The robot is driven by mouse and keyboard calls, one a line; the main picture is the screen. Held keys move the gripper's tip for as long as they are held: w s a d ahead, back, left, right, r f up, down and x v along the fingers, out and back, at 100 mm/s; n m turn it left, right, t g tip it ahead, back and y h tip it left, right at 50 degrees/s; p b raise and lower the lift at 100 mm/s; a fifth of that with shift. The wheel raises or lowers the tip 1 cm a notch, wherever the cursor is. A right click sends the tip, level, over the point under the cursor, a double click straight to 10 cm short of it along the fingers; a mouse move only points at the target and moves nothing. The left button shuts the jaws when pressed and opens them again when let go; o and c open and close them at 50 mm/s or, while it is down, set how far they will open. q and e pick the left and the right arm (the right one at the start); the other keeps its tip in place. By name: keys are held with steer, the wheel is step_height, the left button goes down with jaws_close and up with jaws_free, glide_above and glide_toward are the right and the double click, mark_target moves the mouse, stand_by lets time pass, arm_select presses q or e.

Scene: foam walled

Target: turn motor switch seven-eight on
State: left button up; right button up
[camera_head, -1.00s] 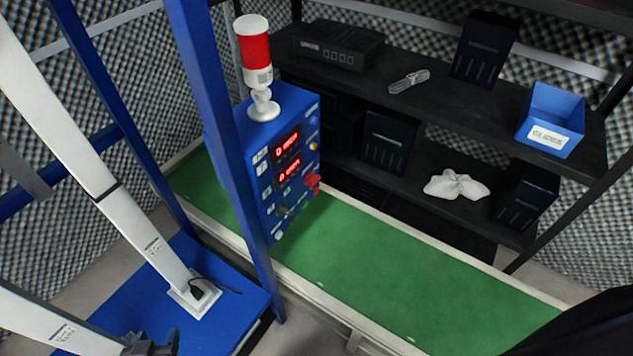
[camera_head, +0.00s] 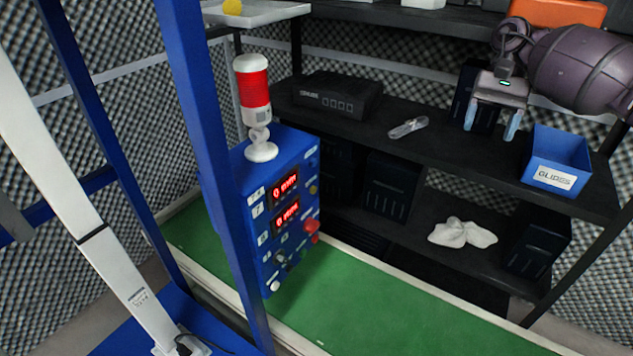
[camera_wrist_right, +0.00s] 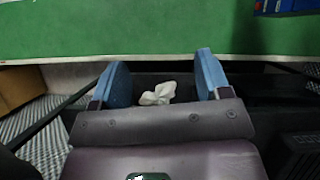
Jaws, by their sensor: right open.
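The blue control box (camera_head: 262,205) stands by the green conveyor, with a red and white beacon (camera_head: 254,90) on top. Its front carries two lit red displays (camera_head: 286,202), a red button (camera_head: 312,226) and several small knobs and switches (camera_head: 281,256). The switch labels are too small to read. My right gripper (camera_head: 491,125) is open and empty in front of the shelf, to the right of the box and well apart from it. Its blue fingers also show spread in the right wrist view (camera_wrist_right: 161,85). My left gripper is not in view.
A blue frame post (camera_head: 215,150) stands before the box's left side. The black shelf (camera_head: 450,150) holds a black device (camera_head: 336,95), a blue bin (camera_head: 556,160) and a white cloth (camera_head: 462,232). The green belt (camera_head: 400,310) is clear.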

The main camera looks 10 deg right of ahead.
steer(key=s+a+f+m+g+y+b, duration=0.1)
steer(key=s+a+f+m+y+b, duration=0.3)
steer(key=a+f, duration=0.7)
steer(key=s+a+f+m+y+b, duration=0.1)
steer(key=s+a+f+m+y, duration=0.35)
steer(key=f, duration=1.05)
steer(key=n+t+b, duration=0.2)
steer(key=n+t, duration=1.6)
steer(key=n, duration=0.7)
glide_toward(316, 228)
steer(key=shift+y, duration=0.45)
steer(key=x, duration=0.3)
steer(key=b+x, duration=0.1)
steer(key=x, duration=0.2)
steer(key=f+x, duration=0.1)
steer(key=x, duration=0.3)
steer(key=shift+w+d, duration=0.15)
steer(key=shift+d, duration=0.1)
